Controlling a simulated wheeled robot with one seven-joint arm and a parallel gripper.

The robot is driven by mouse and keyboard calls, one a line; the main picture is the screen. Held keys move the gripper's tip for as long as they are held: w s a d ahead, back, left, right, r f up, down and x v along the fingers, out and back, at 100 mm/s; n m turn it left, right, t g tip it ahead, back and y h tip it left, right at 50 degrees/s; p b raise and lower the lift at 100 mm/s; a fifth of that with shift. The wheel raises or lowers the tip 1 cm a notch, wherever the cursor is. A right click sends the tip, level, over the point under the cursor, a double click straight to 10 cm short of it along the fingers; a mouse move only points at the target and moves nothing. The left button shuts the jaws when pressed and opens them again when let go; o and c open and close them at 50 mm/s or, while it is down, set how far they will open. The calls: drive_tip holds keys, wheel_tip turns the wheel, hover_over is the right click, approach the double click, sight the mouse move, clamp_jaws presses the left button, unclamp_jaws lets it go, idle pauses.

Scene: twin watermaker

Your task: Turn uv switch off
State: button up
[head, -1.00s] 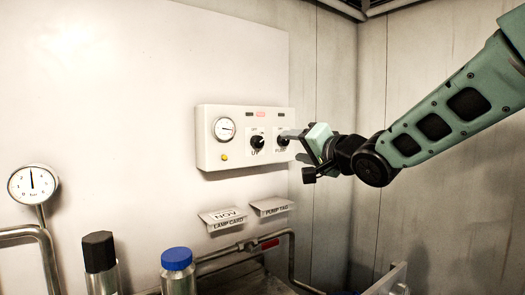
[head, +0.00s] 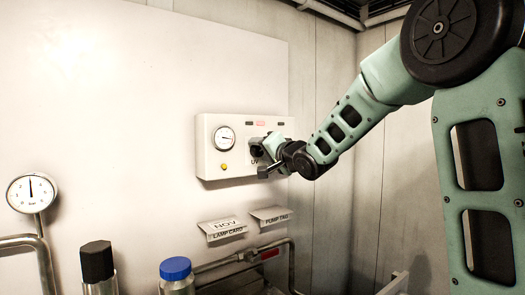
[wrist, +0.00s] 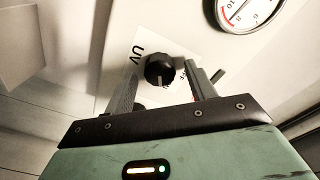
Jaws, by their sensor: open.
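The white control box (head: 210,165) is on the wall in the head view, with a round gauge on its left part. The black UV switch knob (wrist: 160,70) shows clearly in the wrist view, next to its "UV" label (wrist: 136,54). My gripper (head: 257,150) is at the front of the box, in front of the UV switch. In the wrist view its two open fingers (wrist: 163,86) stand on either side of the knob, with gaps visible. In the head view my gripper hides most of the UV knob and the pump knob.
A blue-capped bottle (head: 175,268), a black-capped bottle (head: 97,262) and a pressure gauge (head: 31,192) with pipes stand lower left. The wall left of the box is clear.

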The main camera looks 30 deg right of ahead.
drive_tip(key=shift+c, duration=0.4)
drive_tip(key=c, duration=0.9)
drive_tip(key=shift+f+n+b, duration=0.15)
drive_tip(key=shift+n+b, duration=0.25)
drive_tip(key=shift+b, duration=0.05)
drive_tip(key=n+b, duration=0.3)
drive_tip(key=n, duration=0.1)
drive_tip(key=shift+f+n+b, duration=0.1)
drive_tip(key=shift+n+b, duration=0.2)
drive_tip(key=shift+b, duration=0.05)
drive_tip(key=n+b, duration=0.2)
drive_tip(key=n, duration=0.1)
drive_tip(key=shift+n, duration=0.3)
drive_tip(key=shift+n+b, duration=0.8)
drive_tip(key=shift+n, duration=0.8)
drive_tip(key=shift+y, duration=0.4)
